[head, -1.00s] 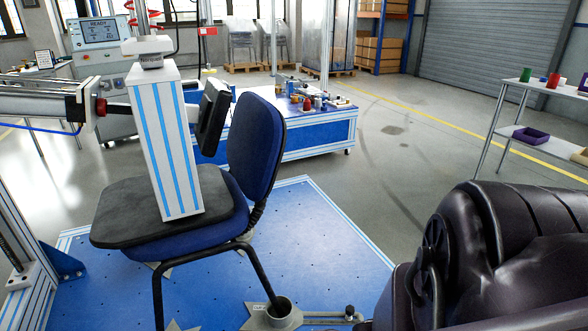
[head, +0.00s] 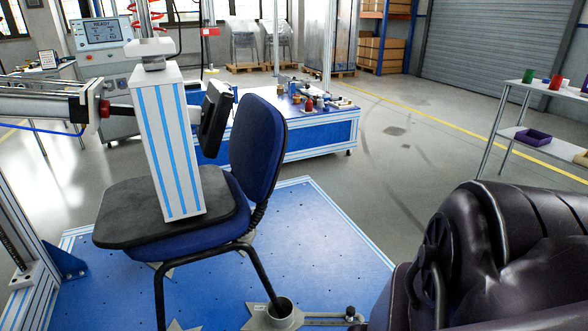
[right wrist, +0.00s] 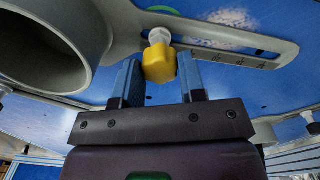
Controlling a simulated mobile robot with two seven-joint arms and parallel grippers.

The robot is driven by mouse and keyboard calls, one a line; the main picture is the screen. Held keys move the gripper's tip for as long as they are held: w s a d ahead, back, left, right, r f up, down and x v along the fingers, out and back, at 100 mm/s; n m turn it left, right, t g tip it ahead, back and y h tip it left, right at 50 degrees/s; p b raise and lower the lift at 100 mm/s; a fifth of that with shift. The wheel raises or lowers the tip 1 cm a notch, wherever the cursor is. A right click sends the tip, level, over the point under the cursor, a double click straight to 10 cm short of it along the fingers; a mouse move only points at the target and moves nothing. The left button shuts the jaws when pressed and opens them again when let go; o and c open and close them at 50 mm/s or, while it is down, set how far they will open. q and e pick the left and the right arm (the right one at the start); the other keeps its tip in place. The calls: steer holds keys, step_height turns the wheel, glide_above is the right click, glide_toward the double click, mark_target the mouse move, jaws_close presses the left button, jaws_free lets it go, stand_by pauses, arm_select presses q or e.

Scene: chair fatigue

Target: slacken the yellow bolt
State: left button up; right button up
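The yellow bolt (right wrist: 159,64) shows in the right wrist view, with a pale shank above its faceted head. It sits at the slotted arm (right wrist: 225,58) of a grey clamp. My right gripper (right wrist: 160,80) is open, one blue-grey finger on each side of the bolt head. Gaps show beside the head, so the fingers do not appear to grip it. In the head view the clamp cup (head: 283,313) stands around a leg of the blue chair (head: 258,147). I see no yellow on the bolt there. My left gripper is not in view.
The clamp's grey ring (right wrist: 45,45) is close on the left in the right wrist view. A striped test column (head: 168,150) stands on the chair seat. The blue plate (head: 330,262) is clear around the clamp. A workbench (head: 320,135) stands behind.

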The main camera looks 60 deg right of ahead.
steer(key=shift+n, duration=0.7)
steer(key=shift+n+b, duration=0.3)
steer(key=shift+n, duration=0.4)
steer(key=shift+o, duration=1)
steer(key=o, duration=0.4)
